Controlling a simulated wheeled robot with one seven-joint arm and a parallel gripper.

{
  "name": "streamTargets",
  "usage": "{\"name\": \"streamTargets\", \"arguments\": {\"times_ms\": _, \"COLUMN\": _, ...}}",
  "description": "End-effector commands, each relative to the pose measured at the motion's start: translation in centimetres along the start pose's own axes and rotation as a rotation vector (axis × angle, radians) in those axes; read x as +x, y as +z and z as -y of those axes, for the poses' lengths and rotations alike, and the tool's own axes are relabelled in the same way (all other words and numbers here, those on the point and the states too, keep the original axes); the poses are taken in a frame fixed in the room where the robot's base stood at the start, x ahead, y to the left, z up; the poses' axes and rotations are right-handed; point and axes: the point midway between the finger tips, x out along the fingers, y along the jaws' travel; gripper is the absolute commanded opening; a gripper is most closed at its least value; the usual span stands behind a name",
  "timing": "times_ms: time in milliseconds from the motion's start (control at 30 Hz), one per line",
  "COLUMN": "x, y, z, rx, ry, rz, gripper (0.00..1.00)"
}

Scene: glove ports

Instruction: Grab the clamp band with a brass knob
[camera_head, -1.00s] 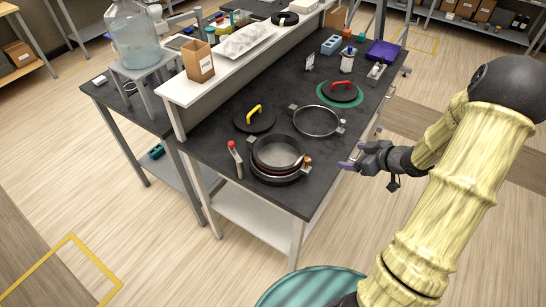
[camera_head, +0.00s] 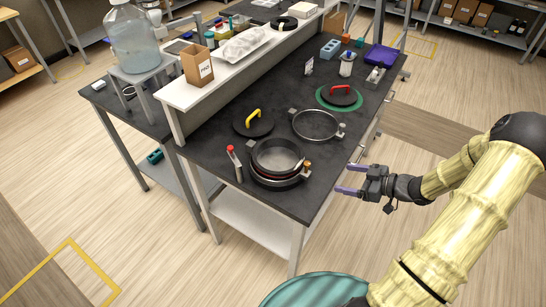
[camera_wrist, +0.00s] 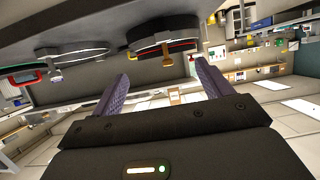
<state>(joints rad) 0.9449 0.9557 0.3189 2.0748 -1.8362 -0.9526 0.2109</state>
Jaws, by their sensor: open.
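A clamp band (camera_head: 290,182) with an orange-brass knob (camera_head: 307,164) sits around the low black ring port near the front of the bench. In the wrist view its knob (camera_wrist: 166,50) hangs above the gap between my fingers, farther off. A second, thinner steel band (camera_head: 316,138) with a paler knob (camera_head: 341,129) lies behind it to the right. My gripper (camera_head: 352,179) is open and empty, just off the bench's right edge, apart from both bands. Its purple fingers also show in the wrist view (camera_wrist: 162,75). The far side of the first band is hidden.
A red-topped tool (camera_head: 234,163) stands left of the port. A black lid with a yellow handle (camera_head: 254,115) and one with a red handle (camera_head: 340,91) on a green ring lie behind.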

Motion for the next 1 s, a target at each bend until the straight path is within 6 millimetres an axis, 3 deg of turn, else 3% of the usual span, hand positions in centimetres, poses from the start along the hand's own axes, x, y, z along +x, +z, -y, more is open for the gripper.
{"name": "streamTargets", "arguments": {"times_ms": 300, "x": 5.7, "y": -0.2, "z": 0.1, "rx": 0.002, "ry": -0.003, "rz": -0.002, "gripper": 0.78}}
{"name": "streamTargets", "arguments": {"times_ms": 500, "x": 8.4, "y": -0.1, "z": 0.1, "rx": 0.002, "ry": 0.000, "rz": 0.000, "gripper": 0.78}}
{"name": "streamTargets", "arguments": {"times_ms": 1000, "x": 9.4, "y": -0.2, "z": 0.3, "rx": 0.002, "ry": 0.000, "rz": 0.000, "gripper": 0.78}}
